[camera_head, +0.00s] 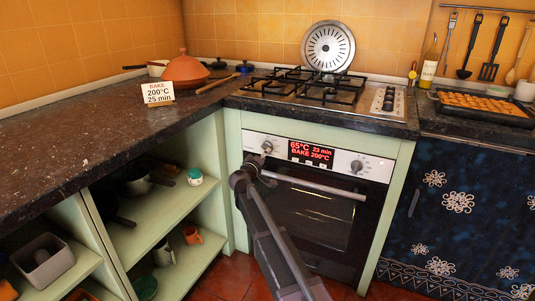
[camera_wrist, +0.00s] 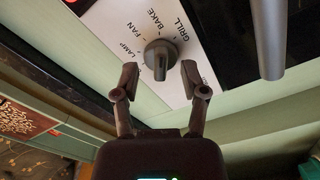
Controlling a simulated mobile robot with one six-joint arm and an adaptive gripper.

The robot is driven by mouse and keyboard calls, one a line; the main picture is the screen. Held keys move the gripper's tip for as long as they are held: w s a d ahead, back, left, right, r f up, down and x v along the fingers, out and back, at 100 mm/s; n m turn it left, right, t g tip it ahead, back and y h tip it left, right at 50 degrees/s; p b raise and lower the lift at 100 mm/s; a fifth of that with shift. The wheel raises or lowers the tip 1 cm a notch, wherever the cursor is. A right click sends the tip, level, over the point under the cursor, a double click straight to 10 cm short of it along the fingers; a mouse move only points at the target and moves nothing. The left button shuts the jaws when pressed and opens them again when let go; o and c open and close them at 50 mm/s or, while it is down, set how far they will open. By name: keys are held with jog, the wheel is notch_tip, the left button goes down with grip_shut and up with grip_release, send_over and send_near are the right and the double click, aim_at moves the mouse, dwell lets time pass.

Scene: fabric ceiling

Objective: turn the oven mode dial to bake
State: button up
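The mode dial (camera_wrist: 160,58) is a dark round knob with a raised grip bar on the oven's white panel. LAMP, FAN, BAKE and GRILL are printed around it in the wrist view. Its pointer mark cannot be made out. My gripper (camera_wrist: 160,75) is open, with a dark finger on each side of the dial's grip bar and gaps between. In the head view the dial (camera_head: 267,147) is at the panel's left, with my gripper (camera_head: 258,163) just in front. The red display (camera_head: 310,153) reads 65°C, 23 min, BAKE 200°C.
A second knob (camera_head: 356,166) is at the panel's right. The oven handle (camera_head: 315,186) runs below the panel, close to my gripper. A card (camera_head: 157,93) on the counter reads BAKE 200°C 25 min. Open shelves (camera_head: 165,215) are at the left.

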aim_at(265, 149)
jog(key=v, duration=0.8)
jog(key=shift+s+a+r, duration=0.1)
jog(key=shift+s+a, duration=0.05)
jog(key=shift+s+a+r+m+p, duration=0.2)
jog(key=shift+s+a+m, duration=0.1)
jog(key=shift+s+a, duration=0.25)
jog(key=shift+s+a+r+m+p, duration=0.2)
jog(key=shift+s+a+m, duration=0.1)
jog(key=shift+s+a, duration=0.25)
jog(key=x, duration=1.4)
jog(key=shift+f, duration=0.1)
grip_shut()
